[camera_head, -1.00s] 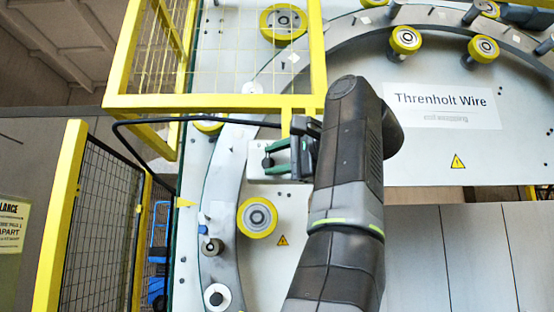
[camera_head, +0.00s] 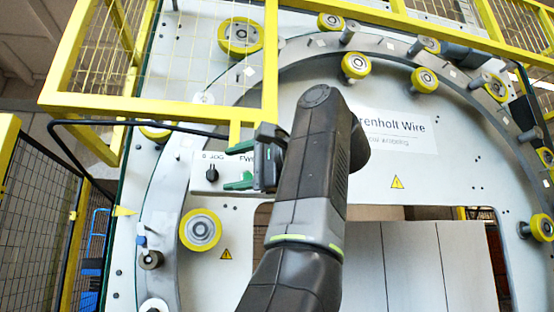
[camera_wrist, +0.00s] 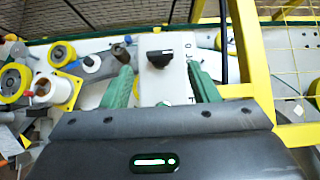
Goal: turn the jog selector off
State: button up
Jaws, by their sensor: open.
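The jog selector is a small black knob (camera_head: 211,174) on a pale box (camera_head: 204,187), lettered with "JOG" above it, on the machine's light panel. My gripper (camera_head: 237,165) is to the right of the knob, its two green fingers apart with nothing between them. In the wrist view the black knob (camera_wrist: 160,58) stands beyond the gap between the green fingertips (camera_wrist: 162,82), clear of both. I cannot tell for sure which mark the knob points to. My gripper's dark body hides part of the box's right side.
A yellow guard frame (camera_head: 150,106) with mesh runs just above my gripper. A black cable (camera_head: 130,123) passes left of it. A yellow roller (camera_head: 200,230) sits below the box on the curved grey ring (camera_head: 165,215). A hinged mesh gate (camera_head: 35,200) stands at left.

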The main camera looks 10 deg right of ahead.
aim_at(212, 173)
jog(key=v, duration=0.9)
jog(key=shift+s+d, duration=0.15)
dwell(0.6)
jog(key=shift+x, duration=5.85)
jog(key=shift+d, duration=0.1)
